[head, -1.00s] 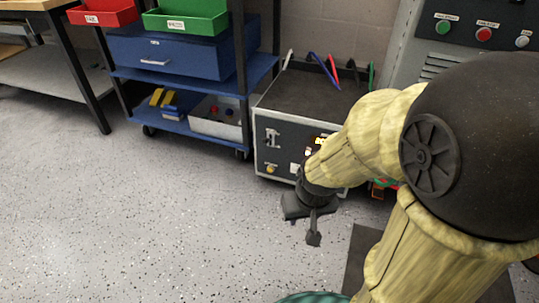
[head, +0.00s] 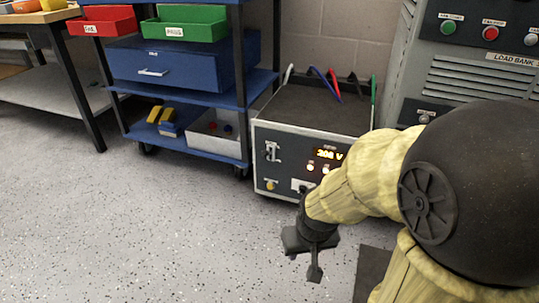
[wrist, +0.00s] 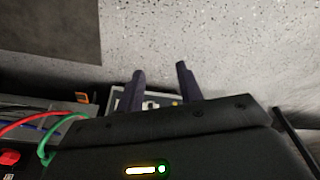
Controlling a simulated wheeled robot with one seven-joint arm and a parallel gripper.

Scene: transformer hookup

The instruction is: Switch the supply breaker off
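The supply unit (head: 312,115) is a grey box with a dark top on the floor, right of the blue cart. Its front has a lit amber display (head: 328,154) reading about 208 V, a metal latch-like fitting (head: 272,151), lit buttons, a yellow knob (head: 270,185) and a pale plate (head: 301,185) that may be the breaker. My arm hides part of this front, so the breaker's position cannot be read. My gripper (head: 312,257) is in front of the unit, low over the floor. The wrist view shows its fingers (wrist: 161,80) apart and empty, with part of a panel (wrist: 150,103) beyond them.
A blue cart (head: 180,145) with red and green bins stands left of the unit. The load bank (head: 480,75) stands behind at right. Coloured leads rise from the unit's top and also show in the wrist view (wrist: 45,130). The speckled floor in front is clear.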

